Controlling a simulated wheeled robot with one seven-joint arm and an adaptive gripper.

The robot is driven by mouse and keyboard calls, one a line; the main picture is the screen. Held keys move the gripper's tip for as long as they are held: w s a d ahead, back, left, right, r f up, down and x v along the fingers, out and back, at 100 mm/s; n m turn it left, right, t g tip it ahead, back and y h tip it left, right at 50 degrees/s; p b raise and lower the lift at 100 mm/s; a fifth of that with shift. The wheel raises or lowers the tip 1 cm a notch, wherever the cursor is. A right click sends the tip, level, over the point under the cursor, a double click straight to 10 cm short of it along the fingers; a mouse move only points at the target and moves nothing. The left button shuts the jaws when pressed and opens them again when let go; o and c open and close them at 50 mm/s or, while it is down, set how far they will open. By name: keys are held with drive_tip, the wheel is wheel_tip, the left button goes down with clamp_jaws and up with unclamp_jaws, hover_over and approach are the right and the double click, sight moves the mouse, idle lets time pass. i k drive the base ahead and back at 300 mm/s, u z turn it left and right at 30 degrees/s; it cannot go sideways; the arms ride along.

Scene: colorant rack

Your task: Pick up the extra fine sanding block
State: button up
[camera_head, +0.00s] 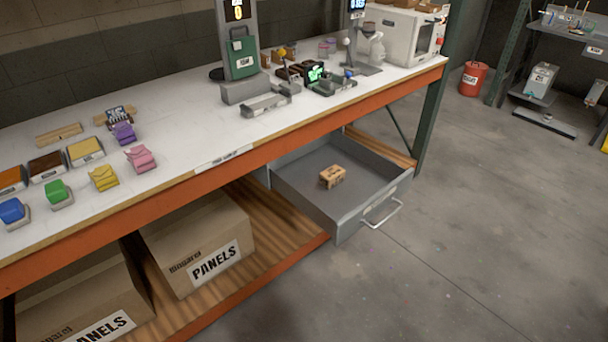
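A small tan block (332,176) with dark markings lies in the open grey drawer (298,190) under the workbench, near the middle of its floor. It looks like a sanding block, but its marking is too small to read, so I cannot tell whether it is the extra fine one. The drawer is pulled out to the right, with its handle (384,214) at the front. My gripper is not in view.
The white bench top (190,140) holds several coloured blocks and trays at left, and machines at the back. Cardboard panel boxes (200,240) sit on the wooden lower shelf left of the drawer. The concrete floor (450,220) in front and right is clear.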

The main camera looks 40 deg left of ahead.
sight(329, 179)
drive_tip(key=u, duration=1.45)
